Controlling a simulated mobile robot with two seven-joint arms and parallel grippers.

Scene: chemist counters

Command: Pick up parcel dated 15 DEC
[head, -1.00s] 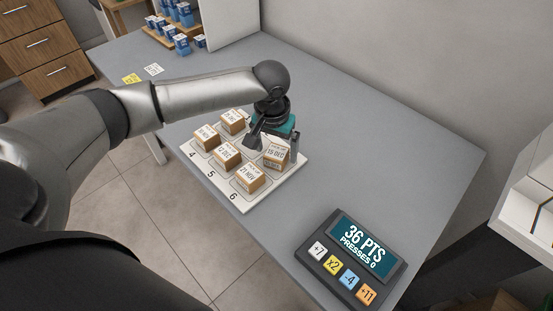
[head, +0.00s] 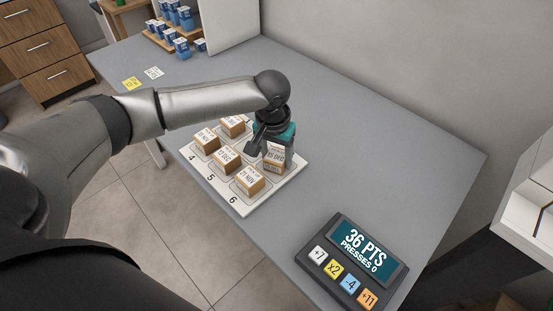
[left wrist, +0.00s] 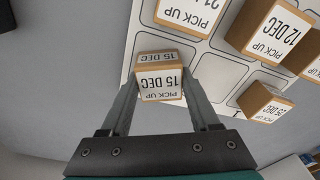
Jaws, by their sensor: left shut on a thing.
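The parcel dated 15 DEC (head: 274,158) is a small brown box with white labels, at the right end of the numbered white board (head: 285,183). My left gripper (head: 271,150) reaches down over it and is shut on it. In the left wrist view, the 15 DEC parcel (left wrist: 160,82) sits between the two grey fingers, its label reading PICK UP 15 DEC. I cannot tell if its base touches the board. My right gripper is not in view.
Other parcels stand close by on the board: 12 DEC (head: 227,160), 21 NOV (head: 249,181) and others behind. A button panel (head: 351,262) reading 36 PTS, PRESSES 0 lies at the front right. The grey counter (head: 400,150) right of the board is clear.

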